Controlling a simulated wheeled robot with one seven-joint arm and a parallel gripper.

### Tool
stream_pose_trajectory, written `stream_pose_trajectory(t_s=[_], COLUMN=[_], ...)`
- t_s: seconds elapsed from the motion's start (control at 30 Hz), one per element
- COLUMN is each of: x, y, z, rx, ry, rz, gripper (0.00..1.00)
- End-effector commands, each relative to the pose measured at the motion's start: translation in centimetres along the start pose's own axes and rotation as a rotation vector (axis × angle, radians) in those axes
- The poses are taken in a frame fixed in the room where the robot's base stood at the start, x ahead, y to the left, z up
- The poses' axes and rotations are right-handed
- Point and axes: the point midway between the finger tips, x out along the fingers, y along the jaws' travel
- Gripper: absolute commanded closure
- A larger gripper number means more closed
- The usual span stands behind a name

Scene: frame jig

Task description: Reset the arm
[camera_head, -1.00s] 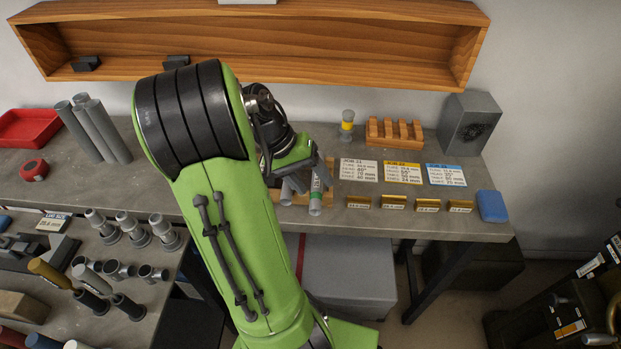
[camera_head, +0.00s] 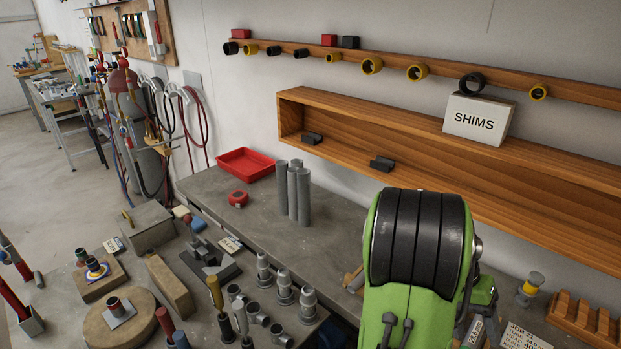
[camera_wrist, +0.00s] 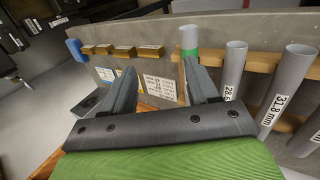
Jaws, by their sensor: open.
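My gripper (camera_wrist: 160,85) is open in the wrist view, its two dark fingers spread with nothing held between them. A grey tube with a green band (camera_wrist: 189,42) stands just beyond the right fingertip; I cannot tell whether they touch. In the head view my green arm fills the lower right and hides the gripper. Labelled grey tubes, one marked 31.8 mm (camera_wrist: 287,95), stand right of the gripper in a wooden rack (camera_wrist: 258,60). Job cards (camera_wrist: 160,88) show behind the fingers.
The grey bench (camera_head: 330,215) has several upright tubes (camera_head: 297,195), a red tray (camera_head: 245,164) and a red tape measure (camera_head: 238,198). Fittings (camera_head: 284,288) crowd the near table. A wooden shelf (camera_head: 400,140) with a SHIMS box (camera_head: 478,118) is on the wall behind my arm.

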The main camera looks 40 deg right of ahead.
Motion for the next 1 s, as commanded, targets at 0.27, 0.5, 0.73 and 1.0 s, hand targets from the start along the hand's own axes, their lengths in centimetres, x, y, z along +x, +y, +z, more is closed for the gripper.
stream_pose_trajectory(t_s=[0.27, 0.5, 0.73, 1.0], x=[-2.5, -13.8, -17.7, -17.5], y=[-1.9, -9.4, -9.6, -8.9], z=[1.0, 12.2, 25.4, 28.5], rx=[-0.082, -0.607, -1.089, -1.207], ry=[0.067, 0.419, 0.700, 0.765], rz=[-0.077, -0.461, -0.714, -0.764], gripper=[0.41, 0.41, 0.41, 0.41])
